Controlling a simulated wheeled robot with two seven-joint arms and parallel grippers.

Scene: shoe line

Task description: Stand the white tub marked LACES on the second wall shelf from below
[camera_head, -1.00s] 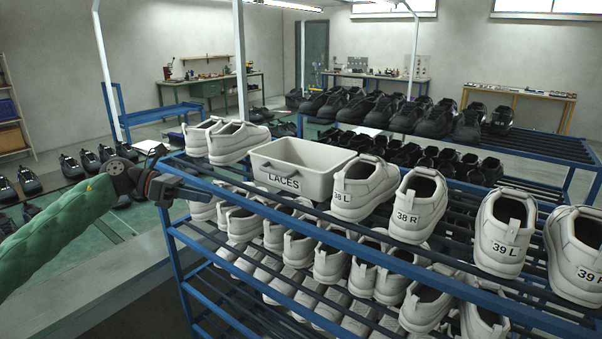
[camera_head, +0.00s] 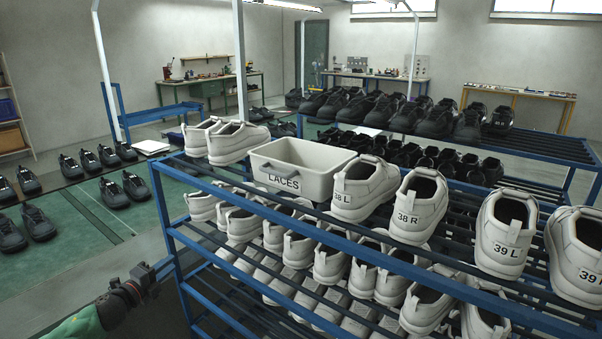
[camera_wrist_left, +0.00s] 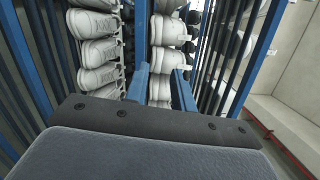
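The white tub marked LACES (camera_head: 300,165) stands upright on the top level of the blue shoe rack, between white shoes. Its lettered side faces me and its inside looks empty. My left gripper (camera_head: 160,268) is low at the left end of the rack, below and left of the tub and apart from it. In the left wrist view its two blue fingers (camera_wrist_left: 161,88) stand apart with nothing between them. A shelf unit (camera_head: 12,122) with bins is cut off at the left edge; I cannot tell whether it is the wall shelf. My right gripper is out of view.
The blue rack (camera_head: 166,193) holds white shoes on several levels. White shoes stand close on both sides of the tub, including one marked 38 L (camera_head: 363,190). Black shoes (camera_head: 40,225) stand on the floor at left. Green floor (camera_head: 95,235) beside the rack is partly clear.

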